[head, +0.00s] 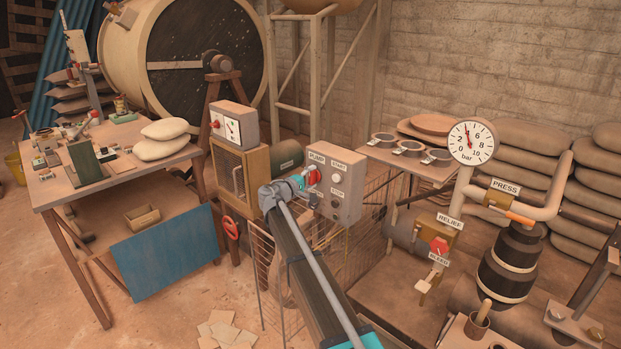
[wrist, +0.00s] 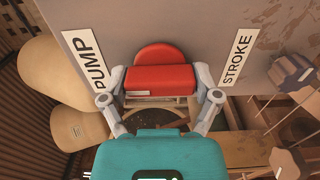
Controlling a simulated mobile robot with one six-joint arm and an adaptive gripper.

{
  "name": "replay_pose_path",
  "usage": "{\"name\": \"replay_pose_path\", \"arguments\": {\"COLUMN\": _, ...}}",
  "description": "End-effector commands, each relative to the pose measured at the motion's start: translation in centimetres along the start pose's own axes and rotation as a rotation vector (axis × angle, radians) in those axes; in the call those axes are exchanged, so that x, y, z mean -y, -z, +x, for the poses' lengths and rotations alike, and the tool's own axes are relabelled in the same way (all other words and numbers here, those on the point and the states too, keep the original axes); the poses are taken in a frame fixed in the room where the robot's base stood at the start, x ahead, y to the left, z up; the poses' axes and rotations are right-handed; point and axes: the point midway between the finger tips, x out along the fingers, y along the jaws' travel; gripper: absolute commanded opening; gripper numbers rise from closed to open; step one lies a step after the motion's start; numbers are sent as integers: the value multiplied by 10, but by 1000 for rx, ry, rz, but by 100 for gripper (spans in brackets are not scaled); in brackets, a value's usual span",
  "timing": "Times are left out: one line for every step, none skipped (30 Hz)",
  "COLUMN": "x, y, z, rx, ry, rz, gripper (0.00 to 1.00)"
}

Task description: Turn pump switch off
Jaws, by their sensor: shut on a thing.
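The pump switch (head: 313,176) is a red knob on the grey control box (head: 345,200), below the PUMP label (head: 317,158). In the wrist view, the red knob (wrist: 160,78) sits between the PUMP label (wrist: 85,60) and the STROKE label (wrist: 236,58). Its raised bar lies across the picture, with a small pale mark on its front face. My gripper (head: 303,183) reaches the box from the front. In the wrist view, my gripper (wrist: 160,75) is shut on the knob, one fingertip at each end of the bar. The switch's set position cannot be told.
START (head: 338,178) and STOP (head: 336,203) buttons sit just right of the knob. A wooden cabinet with a meter box (head: 234,124) stands left. A round gauge (head: 472,142), needle near 4, and the RELIEF valve (head: 439,245) are right. A cluttered workbench (head: 65,195) is far left.

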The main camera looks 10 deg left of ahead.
Motion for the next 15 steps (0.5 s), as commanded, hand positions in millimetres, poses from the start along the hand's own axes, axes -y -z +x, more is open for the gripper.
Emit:
{"name": "replay_pose_path", "arguments": {"x": -1, "y": 3, "z": 1, "rx": -5, "ry": -4, "rz": -6, "gripper": 32}}
{"name": "replay_pose_path", "arguments": {"x": -1, "y": 3, "z": 1, "rx": -5, "ry": -4, "rz": -7, "gripper": 32}}
{"name": "replay_pose_path", "arguments": {"x": -1, "y": 3, "z": 1, "rx": -5, "ry": -4, "rz": -7, "gripper": 32}}
{"name": "replay_pose_path", "arguments": {"x": -1, "y": 3, "z": 1, "rx": -5, "ry": -4, "rz": -7, "gripper": 32}}
{"name": "replay_pose_path", "arguments": {"x": -1, "y": 3, "z": 1, "rx": -5, "ry": -4, "rz": -7, "gripper": 32}}
{"name": "replay_pose_path", "arguments": {"x": -1, "y": 3, "z": 1, "rx": -5, "ry": -4, "rz": -7, "gripper": 32}}
{"name": "replay_pose_path", "arguments": {"x": -1, "y": 3, "z": 1, "rx": -5, "ry": -4, "rz": -7, "gripper": 32}}
{"name": "replay_pose_path", "arguments": {"x": -1, "y": 3, "z": 1, "rx": -5, "ry": -4, "rz": -7, "gripper": 32}}
{"name": "replay_pose_path", "arguments": {"x": -1, "y": 3, "z": 1, "rx": -5, "ry": -4, "rz": -7, "gripper": 32}}
{"name": "replay_pose_path", "arguments": {"x": -1, "y": 3, "z": 1, "rx": -5, "ry": -4, "rz": -7, "gripper": 32}}
{"name": "replay_pose_path", "arguments": {"x": -1, "y": 2, "z": 1, "rx": -5, "ry": -4, "rz": -7, "gripper": 82}}
{"name": "replay_pose_path", "arguments": {"x": -1, "y": 2, "z": 1, "rx": -5, "ry": -4, "rz": -6, "gripper": 89}}
{"name": "replay_pose_path", "arguments": {"x": -1, "y": 2, "z": 1, "rx": -4, "ry": -4, "rz": -6, "gripper": 95}}
{"name": "replay_pose_path", "arguments": {"x": -1, "y": 2, "z": 1, "rx": -4, "ry": -4, "rz": -6, "gripper": 100}}
{"name": "replay_pose_path", "arguments": {"x": -1, "y": 2, "z": 1, "rx": -3, "ry": -3, "rz": -5, "gripper": 100}}
